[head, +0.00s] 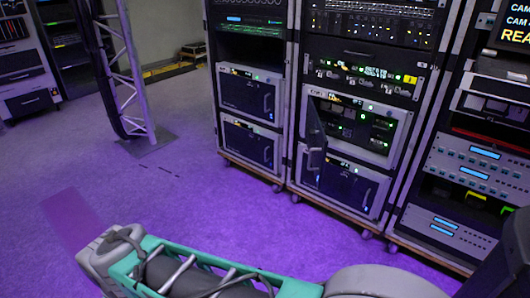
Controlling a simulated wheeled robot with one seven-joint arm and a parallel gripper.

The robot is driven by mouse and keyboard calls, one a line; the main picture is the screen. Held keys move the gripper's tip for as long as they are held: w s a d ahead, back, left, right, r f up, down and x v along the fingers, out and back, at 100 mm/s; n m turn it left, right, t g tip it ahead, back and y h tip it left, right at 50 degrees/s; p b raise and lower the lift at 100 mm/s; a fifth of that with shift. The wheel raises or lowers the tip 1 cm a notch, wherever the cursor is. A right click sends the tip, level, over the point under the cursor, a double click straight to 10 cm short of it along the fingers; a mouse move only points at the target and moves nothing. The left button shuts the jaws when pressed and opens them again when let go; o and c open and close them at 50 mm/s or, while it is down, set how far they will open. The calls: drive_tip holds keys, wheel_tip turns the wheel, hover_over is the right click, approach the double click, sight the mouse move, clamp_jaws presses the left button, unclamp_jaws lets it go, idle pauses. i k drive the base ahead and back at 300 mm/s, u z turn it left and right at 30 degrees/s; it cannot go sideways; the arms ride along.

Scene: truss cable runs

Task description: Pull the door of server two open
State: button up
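Server units with front doors sit low in two racks, and their number labels are too small to read, so I cannot tell which is server two. In the middle rack, the upper server (378,128) has its door (314,132) swung out at its left side, showing green lights inside. Below it, a server with a shut dark door (338,182) has a handle at its right. In the left rack, the upper server door (243,95) and the lower server door (245,143) look shut. My gripper is not in view; only my teal and grey arm shows along the bottom.
A right rack (468,165) with blue-lit panels stands beside the middle one. The racks stand on wheeled wooden bases. A truss post (130,75) with a dark cable stands at the left on a flat plate (140,142). The purple-lit floor (150,195) before the racks is clear.

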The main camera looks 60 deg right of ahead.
sight(317, 145)
drive_tip(key=z, duration=0.1)
drive_tip(key=i, duration=1.05)
drive_tip(key=z, duration=0.65)
